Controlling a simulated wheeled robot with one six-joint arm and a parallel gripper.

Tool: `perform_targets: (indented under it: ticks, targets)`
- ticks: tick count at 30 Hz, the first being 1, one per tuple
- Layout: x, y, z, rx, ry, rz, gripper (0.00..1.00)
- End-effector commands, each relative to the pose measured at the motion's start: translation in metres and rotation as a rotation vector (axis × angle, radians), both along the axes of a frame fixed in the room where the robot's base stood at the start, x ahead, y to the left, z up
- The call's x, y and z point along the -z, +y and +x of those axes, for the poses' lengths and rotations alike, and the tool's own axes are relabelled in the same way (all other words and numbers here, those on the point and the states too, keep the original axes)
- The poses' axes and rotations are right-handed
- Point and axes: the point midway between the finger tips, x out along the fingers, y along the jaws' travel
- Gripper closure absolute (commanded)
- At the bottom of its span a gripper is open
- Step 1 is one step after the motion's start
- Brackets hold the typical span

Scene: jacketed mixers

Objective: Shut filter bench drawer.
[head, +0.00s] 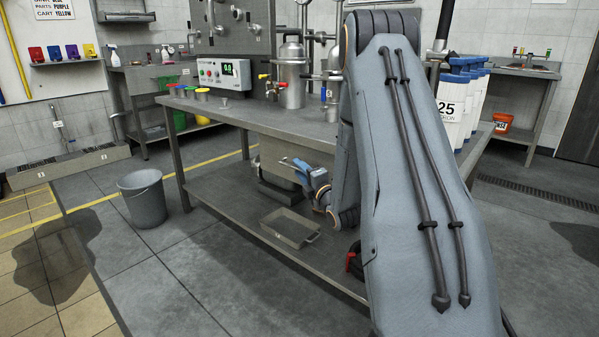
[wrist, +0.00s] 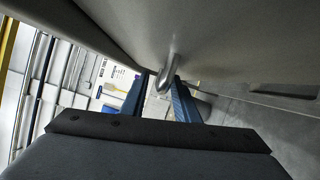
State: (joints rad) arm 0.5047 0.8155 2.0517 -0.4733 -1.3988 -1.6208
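My gripper (head: 297,165) is low under the front of the steel bench (head: 262,118) in the head view, with its blue fingers pointing left, above the lower shelf. In the wrist view my gripper (wrist: 158,84) has its two blue fingers apart. A curved metal bar (wrist: 168,72), which looks like a handle, shows between or just beyond the fingertips; I cannot tell whether they touch it. It stands out from a broad grey surface (wrist: 235,45).
A shallow metal tray (head: 290,228) and a grey vessel (head: 277,165) are on the lower shelf. A grey bucket (head: 143,197) stands on the floor to the left. Vessels and a control box (head: 218,74) stand on the bench top. The front left floor is clear.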

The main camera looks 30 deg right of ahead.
Motion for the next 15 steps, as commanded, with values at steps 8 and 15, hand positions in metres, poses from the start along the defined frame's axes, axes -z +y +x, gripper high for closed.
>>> perform_targets:
  ticks: [8,15]
  targets:
    - [-0.0005,0.0000,0.0022,0.000,0.000,0.000,0.72]
    - [-0.0003,0.0000,0.0020,0.000,0.000,0.000,1.00]
